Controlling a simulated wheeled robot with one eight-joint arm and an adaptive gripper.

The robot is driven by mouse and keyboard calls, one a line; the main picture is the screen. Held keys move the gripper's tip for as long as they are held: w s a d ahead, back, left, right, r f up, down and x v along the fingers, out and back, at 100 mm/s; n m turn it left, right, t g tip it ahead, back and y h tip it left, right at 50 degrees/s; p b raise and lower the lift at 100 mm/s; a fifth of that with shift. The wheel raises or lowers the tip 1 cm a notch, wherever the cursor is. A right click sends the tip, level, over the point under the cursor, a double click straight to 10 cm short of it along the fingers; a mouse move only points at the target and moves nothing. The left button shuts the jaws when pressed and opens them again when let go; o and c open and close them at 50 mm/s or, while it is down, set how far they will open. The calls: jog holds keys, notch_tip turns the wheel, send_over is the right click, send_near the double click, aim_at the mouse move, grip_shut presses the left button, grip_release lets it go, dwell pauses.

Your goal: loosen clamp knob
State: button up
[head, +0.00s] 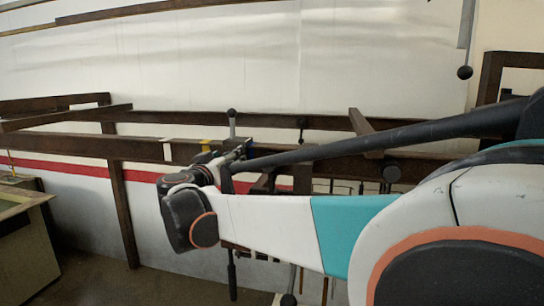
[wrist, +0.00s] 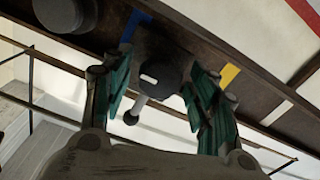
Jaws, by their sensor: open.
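In the wrist view a dark round clamp knob (wrist: 160,72) with a short white mark sits on the dark rail (wrist: 258,92). A short lever with a ball end (wrist: 131,117) sticks out from it toward the lower left. My gripper (wrist: 164,76) is open, with one teal-padded finger on each side of the knob. Gaps show between the pads and the knob; whether the fingertips reach its depth I cannot tell. In the head view my gripper (head: 232,154) is at the rail (head: 80,146), mostly hidden by my wrist and arm. The knob cannot be made out there.
Blue tape (wrist: 134,27) and yellow tape (wrist: 229,75) mark the rail on either side of the knob. Another round grey part (wrist: 62,12) is at the upper left. A ball-topped lever (head: 231,114) rises by my gripper. A dark post (head: 124,210) stands left.

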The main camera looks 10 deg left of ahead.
jog(key=shift+s+r, duration=0.1)
jog(key=shift+s, duration=0.1)
jog(key=c, duration=1.1)
